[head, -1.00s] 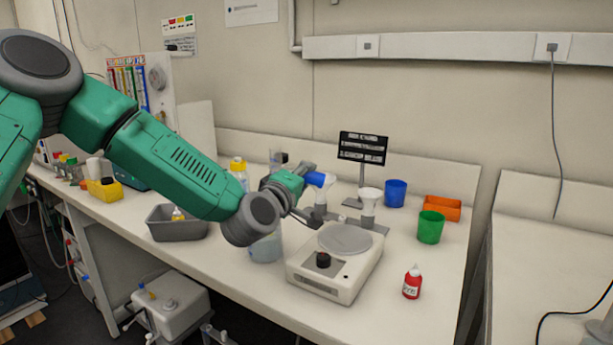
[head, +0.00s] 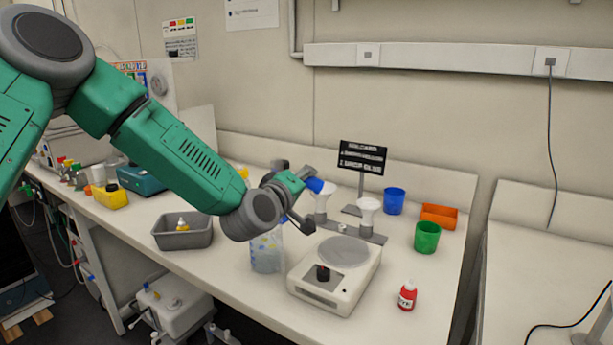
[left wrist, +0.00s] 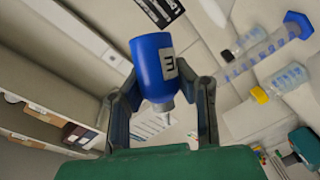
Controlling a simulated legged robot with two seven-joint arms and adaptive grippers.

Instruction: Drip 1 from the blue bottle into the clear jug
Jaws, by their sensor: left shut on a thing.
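My left gripper (head: 305,203) is above the bench, just right of and higher than the clear jug. It is shut on the blue bottle (head: 316,185), which also shows in the left wrist view (left wrist: 150,62) between the two fingers (left wrist: 166,92). The bottle is tilted, with a dark letter on a pale label and a pale nozzle. The clear jug (head: 266,256) stands on the bench, left of the white balance-like device; my wrist hides part of its top. I cannot tell whether the nozzle is over the jug. My right gripper is not in view.
A white device with a round plate (head: 333,281) stands beside the jug. White funnels on a stand (head: 368,208), a black sign (head: 362,157), blue cup (head: 393,201), green cup (head: 427,238), orange tray (head: 440,214) and red bottle (head: 407,295) are to the right. A grey tub (head: 183,236) is left.

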